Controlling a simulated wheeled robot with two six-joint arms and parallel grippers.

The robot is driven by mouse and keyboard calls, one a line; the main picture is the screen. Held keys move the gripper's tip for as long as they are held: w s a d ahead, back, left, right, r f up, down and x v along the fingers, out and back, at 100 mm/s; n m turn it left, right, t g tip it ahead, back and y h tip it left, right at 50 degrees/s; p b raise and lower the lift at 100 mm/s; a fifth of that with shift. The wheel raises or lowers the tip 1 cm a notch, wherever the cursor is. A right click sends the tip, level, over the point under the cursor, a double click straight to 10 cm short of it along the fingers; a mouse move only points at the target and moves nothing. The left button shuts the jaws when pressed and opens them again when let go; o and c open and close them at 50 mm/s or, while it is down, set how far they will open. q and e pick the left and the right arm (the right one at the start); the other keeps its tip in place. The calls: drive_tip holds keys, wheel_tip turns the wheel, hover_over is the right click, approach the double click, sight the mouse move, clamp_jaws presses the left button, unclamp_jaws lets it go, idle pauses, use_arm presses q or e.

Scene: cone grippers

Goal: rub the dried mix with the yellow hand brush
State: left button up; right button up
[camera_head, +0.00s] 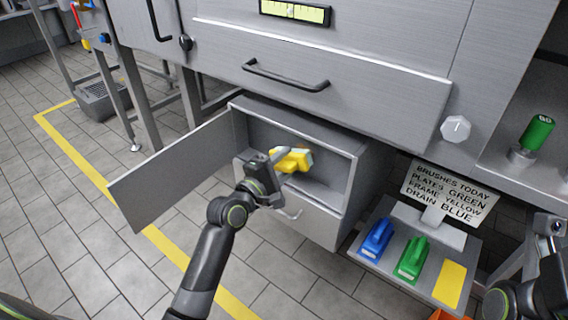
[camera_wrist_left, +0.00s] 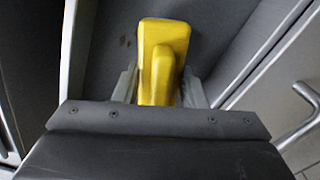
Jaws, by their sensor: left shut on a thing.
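The yellow hand brush (camera_head: 293,159) is in the mouth of the open compartment (camera_head: 352,190) under the drawer. My left gripper (camera_head: 277,172) is shut on it. In the left wrist view the brush's yellow grip (camera_wrist_left: 158,75) stands between the two fingers (camera_wrist_left: 158,90). A few small brown spots (camera_wrist_left: 126,42) show on the grey compartment surface beside the brush; they may be the dried mix. The brush hides the surface behind it, so I cannot tell whether its bristles touch. Part of my right arm shows at the lower right edge; its jaws cannot be made out.
The compartment door (camera_head: 172,172) stands open to the left. A shelf holds a blue brush (camera_head: 377,239), a green brush (camera_head: 412,259) and an empty-looking yellow patch (camera_head: 450,284). A sign (camera_head: 448,191) stands behind them. A drawer handle (camera_head: 285,76) juts out above the compartment.

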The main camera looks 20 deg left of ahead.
use_arm(q)
drive_tip(key=shift+x, duration=0.8)
drive_tip(key=shift+d, duration=0.15)
